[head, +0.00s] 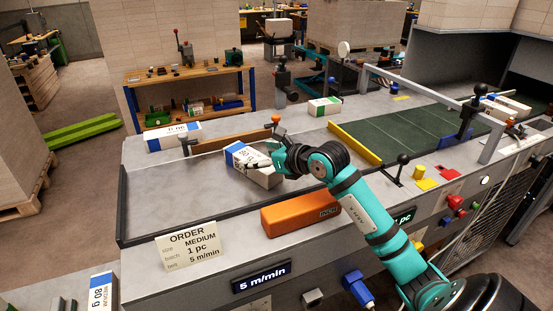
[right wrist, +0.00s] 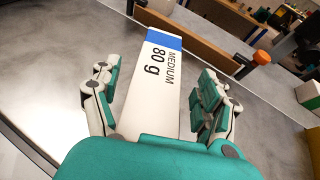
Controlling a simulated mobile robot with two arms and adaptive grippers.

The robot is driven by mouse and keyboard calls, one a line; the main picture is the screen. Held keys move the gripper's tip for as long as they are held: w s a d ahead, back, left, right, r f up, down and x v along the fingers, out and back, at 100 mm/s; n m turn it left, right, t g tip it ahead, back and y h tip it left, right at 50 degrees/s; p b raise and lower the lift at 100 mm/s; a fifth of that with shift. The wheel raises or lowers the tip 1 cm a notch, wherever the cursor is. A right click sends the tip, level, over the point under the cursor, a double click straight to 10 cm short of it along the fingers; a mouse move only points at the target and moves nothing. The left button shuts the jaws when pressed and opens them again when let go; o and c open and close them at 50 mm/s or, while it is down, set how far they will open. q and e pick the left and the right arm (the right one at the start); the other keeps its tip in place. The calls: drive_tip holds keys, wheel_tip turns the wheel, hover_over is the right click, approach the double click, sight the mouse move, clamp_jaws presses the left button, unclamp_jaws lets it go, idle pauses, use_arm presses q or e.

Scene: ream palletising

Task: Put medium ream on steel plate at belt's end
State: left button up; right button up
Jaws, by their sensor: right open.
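The medium ream (head: 255,170), white with a blue band, is on the grey steel plate (head: 190,195) left of the green belt. In the right wrist view the ream (right wrist: 152,88) reads "MEDIUM 80 g" and lies between the spread fingers of my right gripper (right wrist: 160,95). That gripper (head: 277,163) is open at the ream's right end in the head view and hides part of it. Whether a finger touches the ream I cannot tell. My left gripper is not in view.
The green belt (head: 410,135) ends at a yellow bar (head: 354,144). An orange block (head: 300,212) and an order card (head: 188,243) are at the front edge. Other reams lie at the back left (head: 173,137), behind the belt (head: 324,106) and at lower left (head: 102,291).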

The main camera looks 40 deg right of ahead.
drive_tip(key=b+v, duration=0.2)
drive_tip(key=v, duration=0.7)
drive_tip(key=shift+s+d+b, duration=0.1)
drive_tip(key=shift+s+b, duration=0.2)
drive_tip(key=shift+b, duration=0.1)
drive_tip(key=shift+s+r, duration=0.2)
drive_tip(key=shift+s, duration=0.1)
